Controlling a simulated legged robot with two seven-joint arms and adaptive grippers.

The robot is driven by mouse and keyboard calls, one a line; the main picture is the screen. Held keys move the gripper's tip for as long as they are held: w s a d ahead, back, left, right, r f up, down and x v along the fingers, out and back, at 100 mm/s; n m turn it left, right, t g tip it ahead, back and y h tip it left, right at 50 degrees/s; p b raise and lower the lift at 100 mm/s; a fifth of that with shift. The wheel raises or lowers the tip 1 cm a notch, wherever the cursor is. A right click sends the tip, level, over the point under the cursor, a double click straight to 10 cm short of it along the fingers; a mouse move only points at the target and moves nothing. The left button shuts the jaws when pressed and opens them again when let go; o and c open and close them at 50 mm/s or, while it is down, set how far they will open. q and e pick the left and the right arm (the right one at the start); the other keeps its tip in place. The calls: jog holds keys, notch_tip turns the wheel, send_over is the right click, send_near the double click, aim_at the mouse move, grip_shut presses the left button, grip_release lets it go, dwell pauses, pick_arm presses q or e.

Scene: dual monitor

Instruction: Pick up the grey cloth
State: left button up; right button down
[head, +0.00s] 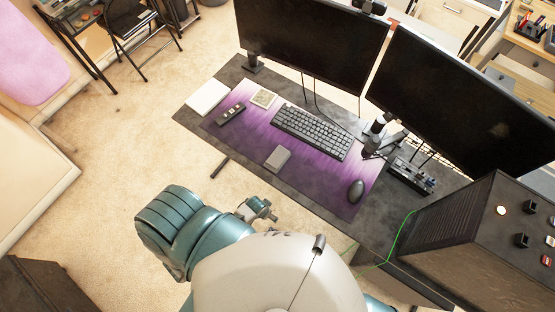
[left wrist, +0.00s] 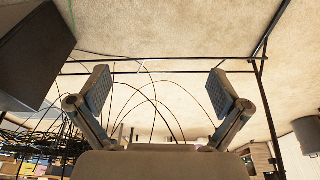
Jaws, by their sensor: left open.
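A small grey rectangle that looks like the folded grey cloth (head: 277,158) lies flat on the purple desk mat (head: 320,172), near the mat's front edge, in the head view. My left gripper (head: 264,210) is off the desk's front edge, below the cloth in the picture and apart from it. In the left wrist view my left gripper (left wrist: 158,95) has its two fingers spread wide with nothing between them. That view shows the floor and thin cables, not the cloth. My right gripper is not in view.
On the desk (head: 195,119) are a keyboard (head: 312,132), a mouse (head: 356,191), a remote (head: 230,114) and a white pad (head: 208,97). Two monitors (head: 315,45) stand behind. A dark cabinet (head: 470,240) stands at right. Metal bars (left wrist: 160,72) show in the left wrist view.

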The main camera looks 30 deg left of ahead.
pick_arm(q)
jog(key=w+d+r, duration=0.2)
jog(key=w+r, duration=0.2)
jog(key=r, duration=0.3)
jog(key=w+d+r+m+h, duration=0.1)
jog(key=w+r, duration=0.4)
jog(key=r, duration=0.3)
jog(key=w+d+r+h+b, duration=0.1)
jog(key=w+d+r, duration=0.1)
jog(key=w+r, duration=0.2)
jog(key=shift+w+d+r, duration=0.1)
jog(key=shift+d+r, duration=0.05)
jog(key=shift+r, duration=0.7)
jog(key=shift+w+d+r, duration=0.1)
jog(key=shift+d+r, duration=0.05)
jog(key=shift+r, duration=0.65)
jog(key=w+a+r, duration=0.3)
jog(key=r, duration=0.1)
notch_tip(320, 180, up, 8)
jog(key=n+g+y, duration=0.2)
jog(key=g+y, duration=0.1)
send_over(277, 158)
jog(key=f, duration=0.4)
jog(key=f+b, duration=0.1)
jog(key=f, duration=0.7)
jog(key=shift+w+a+f+b, duration=0.1)
jog(key=shift+w+b, duration=0.2)
jog(key=f, duration=0.5)
jog(key=shift+s+f, duration=0.15)
jog(key=shift+s, duration=0.05)
